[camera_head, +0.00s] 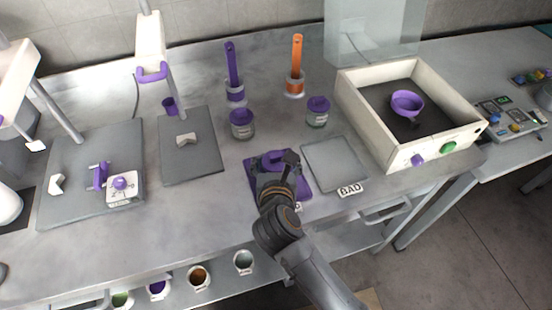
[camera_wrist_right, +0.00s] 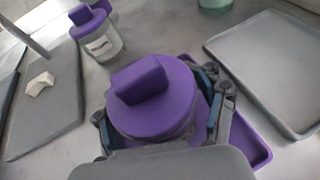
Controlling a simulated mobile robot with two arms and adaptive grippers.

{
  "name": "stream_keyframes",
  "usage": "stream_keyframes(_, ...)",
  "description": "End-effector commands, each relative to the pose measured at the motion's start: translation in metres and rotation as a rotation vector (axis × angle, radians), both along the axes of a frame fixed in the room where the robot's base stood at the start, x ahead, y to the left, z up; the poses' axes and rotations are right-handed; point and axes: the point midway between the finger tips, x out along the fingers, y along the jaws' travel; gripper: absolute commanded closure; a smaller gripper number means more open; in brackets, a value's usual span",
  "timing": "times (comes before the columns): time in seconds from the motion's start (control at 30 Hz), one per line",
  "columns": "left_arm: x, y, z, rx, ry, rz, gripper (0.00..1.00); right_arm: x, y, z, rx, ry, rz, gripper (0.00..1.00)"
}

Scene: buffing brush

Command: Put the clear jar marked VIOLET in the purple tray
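A jar with a purple lid (camera_wrist_right: 152,98) is between the fingers of my right gripper (camera_wrist_right: 162,125); its lid also shows in the head view (camera_head: 272,157). It is over or in the purple tray (camera_head: 302,184), whose edge shows in the wrist view (camera_wrist_right: 262,155). The fingers are on both sides of the jar; I cannot tell whether they press on it. Its label and base are hidden. Two more purple-lidded jars stand behind, one at left (camera_head: 242,124) and one at right (camera_head: 317,112); their labels are unreadable. My left gripper is out of view.
A grey tray (camera_head: 335,163) with a BAD sign (camera_head: 350,189) lies right of the purple tray. A grey mat (camera_head: 190,165) lies left. Purple (camera_head: 233,68) and orange (camera_head: 297,60) handled tools stand behind. A cream box (camera_head: 360,125) with a purple bowl (camera_head: 407,104) is at right.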

Motion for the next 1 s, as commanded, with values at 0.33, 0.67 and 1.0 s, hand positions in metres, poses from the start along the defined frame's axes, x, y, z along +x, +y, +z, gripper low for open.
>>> stream_keyframes(0.33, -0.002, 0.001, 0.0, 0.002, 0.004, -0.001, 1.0, 0.0, 0.0, 0.001, 0.0, -0.001, 0.0, 0.23)
stream_keyframes(0.67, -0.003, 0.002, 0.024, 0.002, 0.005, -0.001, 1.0, -0.039, 0.0, 0.022, 0.002, 0.005, 0.001, 0.23)
stream_keyframes(1.0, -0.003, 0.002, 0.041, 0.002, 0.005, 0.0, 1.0, -0.099, 0.0, 0.044, 0.0, 0.002, 0.0, 0.23)
